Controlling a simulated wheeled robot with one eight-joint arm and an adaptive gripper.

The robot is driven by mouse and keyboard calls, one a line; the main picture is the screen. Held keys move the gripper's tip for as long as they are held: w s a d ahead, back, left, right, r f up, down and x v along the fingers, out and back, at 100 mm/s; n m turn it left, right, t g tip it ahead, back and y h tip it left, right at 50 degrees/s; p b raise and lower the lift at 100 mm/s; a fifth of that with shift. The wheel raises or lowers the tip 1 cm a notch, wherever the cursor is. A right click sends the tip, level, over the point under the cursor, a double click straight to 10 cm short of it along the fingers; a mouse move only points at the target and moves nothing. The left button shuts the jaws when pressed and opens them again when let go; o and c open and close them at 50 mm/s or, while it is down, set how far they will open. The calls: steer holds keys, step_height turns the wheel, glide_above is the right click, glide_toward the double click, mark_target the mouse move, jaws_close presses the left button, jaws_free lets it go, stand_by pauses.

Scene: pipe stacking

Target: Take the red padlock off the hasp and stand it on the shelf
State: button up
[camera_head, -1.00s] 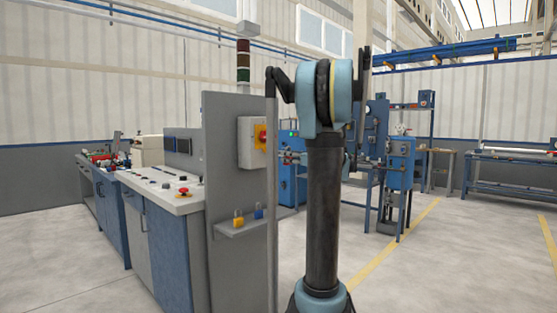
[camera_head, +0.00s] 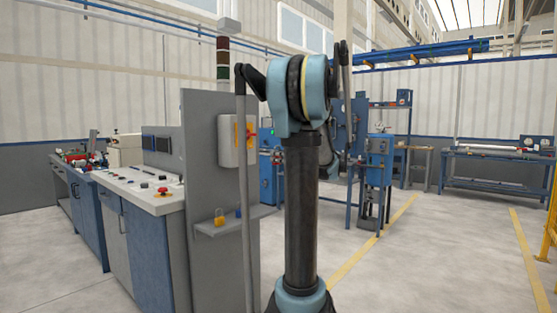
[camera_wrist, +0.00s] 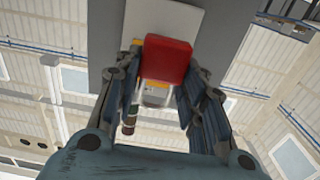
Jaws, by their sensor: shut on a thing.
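The red padlock (camera_wrist: 167,60) is between the fingers of my gripper (camera_wrist: 165,75) in the wrist view, with a finger on each side. The gripper is shut on its body. A pale metal part (camera_wrist: 155,95) shows just below the red body; I cannot tell whether the shackle is clear of the hasp. In the head view the switch box (camera_head: 225,141) with a red and yellow handle is on the grey panel. My arm hides the gripper and red padlock there. The small grey shelf (camera_head: 208,231) sticks out lower on the panel.
A yellow padlock (camera_head: 220,217) stands on the shelf. The control desk (camera_head: 140,188) stands left of the panel (camera_head: 200,120). Blue machines (camera_head: 378,160) stand behind my arm.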

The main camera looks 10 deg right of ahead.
stand_by(0.4)
steer(key=v, duration=0.7)
steer(key=shift+s, duration=0.15)
stand_by(1.1)
steer(key=shift+d, duration=0.15)
steer(key=shift+f, duration=0.1)
